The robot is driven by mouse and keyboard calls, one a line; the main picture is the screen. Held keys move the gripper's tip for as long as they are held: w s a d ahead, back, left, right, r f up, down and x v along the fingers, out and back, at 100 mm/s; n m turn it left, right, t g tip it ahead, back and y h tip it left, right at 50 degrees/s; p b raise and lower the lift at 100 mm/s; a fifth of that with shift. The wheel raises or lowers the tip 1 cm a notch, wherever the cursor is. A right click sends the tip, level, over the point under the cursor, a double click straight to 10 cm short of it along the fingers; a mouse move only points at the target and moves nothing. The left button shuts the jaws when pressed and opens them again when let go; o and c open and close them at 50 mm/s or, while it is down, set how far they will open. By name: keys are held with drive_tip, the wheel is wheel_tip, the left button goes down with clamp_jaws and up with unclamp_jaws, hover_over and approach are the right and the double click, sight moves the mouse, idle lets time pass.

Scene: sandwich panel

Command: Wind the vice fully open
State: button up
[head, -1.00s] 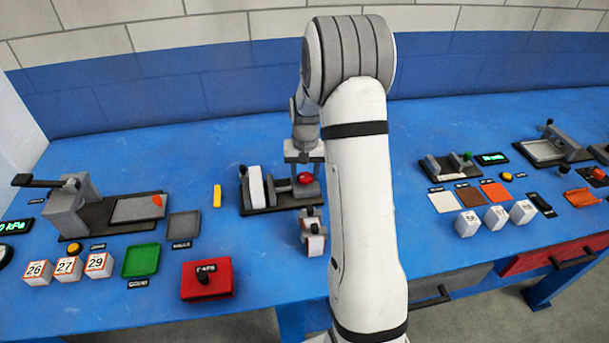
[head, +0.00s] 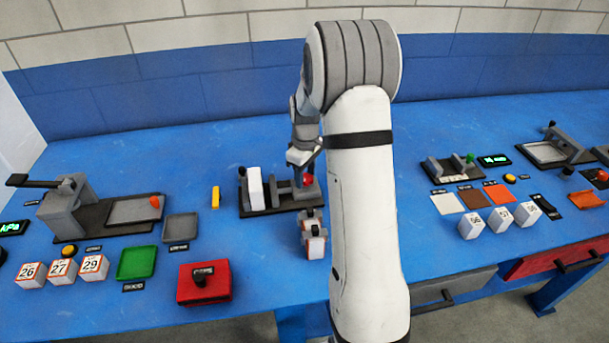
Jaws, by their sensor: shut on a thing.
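The vice (head: 286,203) stands on a dark base at the middle of the bench, left of my arm. A white block (head: 255,187) stands upright at its left side, with a grey upright jaw (head: 275,194) to its right. I cannot tell whether block and jaw touch. A red knob (head: 309,180) is at the vice's right side. My gripper (head: 303,172) points down there, tilted, and is shut on the red knob. Its fingers are small and partly hidden, and my arm stands close to the vice's right end.
A grey and white item (head: 314,240) stands just in front of the vice. A red box (head: 204,283), green tray (head: 137,263) and numbered blocks (head: 62,270) are front left. A green-knobbed fixture (head: 452,170) is at right.

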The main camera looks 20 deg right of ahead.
sight(305, 177)
drive_tip(key=shift+w+r+n, duration=0.15)
drive_tip(key=shift+n, duration=2.05)
drive_tip(key=o, duration=1)
wheel_tip(305, 177, up, 7)
drive_tip(key=shift+r+b, duration=0.1)
drive_tip(key=shift+b, duration=0.2)
drive_tip(key=shift+r, duration=0.2)
